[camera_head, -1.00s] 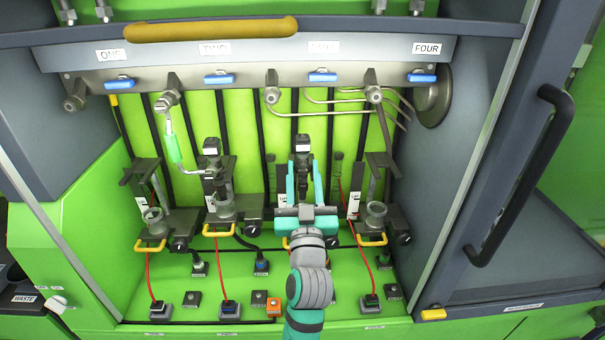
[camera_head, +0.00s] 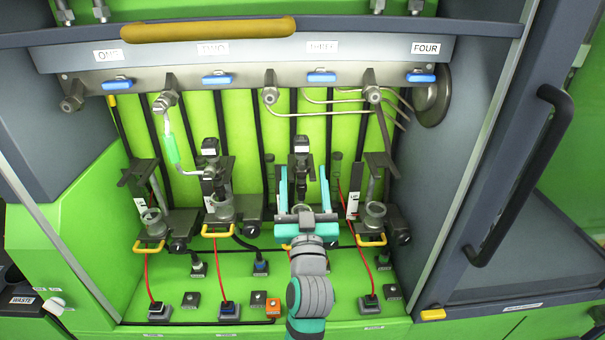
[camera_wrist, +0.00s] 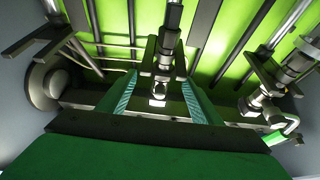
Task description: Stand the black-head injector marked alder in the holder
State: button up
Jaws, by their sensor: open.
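A black-head injector (camera_head: 301,146) stands upright in the holder at the third station; it also shows in the wrist view (camera_wrist: 174,17). No alder marking can be read on it. My gripper (camera_head: 303,180) is open, with one teal finger on each side of the injector and gaps visible between; the fingers also show in the wrist view (camera_wrist: 162,95). My gripper's body hides most of that holder. Another black-head injector (camera_head: 210,147) stands at the second station, beside a metal pipe with a green sleeve (camera_head: 172,150).
The first holder cup (camera_head: 152,222) and the fourth holder cup (camera_head: 375,215) are empty, with yellow handles in front. A rail with blue valve levers (camera_head: 322,77) runs above. Red cables and sockets cover the green deck (camera_head: 185,275). A grey wall with a black handle (camera_head: 520,175) bounds the right.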

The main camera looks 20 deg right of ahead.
jog(key=v, duration=0.9)
jog(key=shift+s, duration=0.2)
jog(key=s+a+f+n+g+y, duration=0.15)
jog(key=s+a+f, duration=0.25)
jog(key=s+f, duration=0.55)
jog(key=s+a+f+n+g+y, duration=0.1)
jog(key=s+a+f+n+y, duration=0.35)
jog(key=f, duration=0.75)
jog(key=s+a+f+m+g, duration=0.1)
jog(key=s+a+f, duration=0.1)
jog(key=s, duration=0.5)
jog(key=s+a+f+m+g, duration=0.1)
jog(key=s+a+f, duration=0.2)
jog(key=s, duration=0.4)
jog(key=s+a+f+g, duration=0.1)
jog(key=s+a+f, duration=0.1)
jog(key=s+a, duration=0.2)
jog(key=s, duration=0.3)
jog(key=shift+s+f+m+g, duration=0.2)
jog(key=shift+f+m+g, duration=0.15)
jog(key=shift+m, duration=0.05)
jog(key=shift+d, duration=0.1)
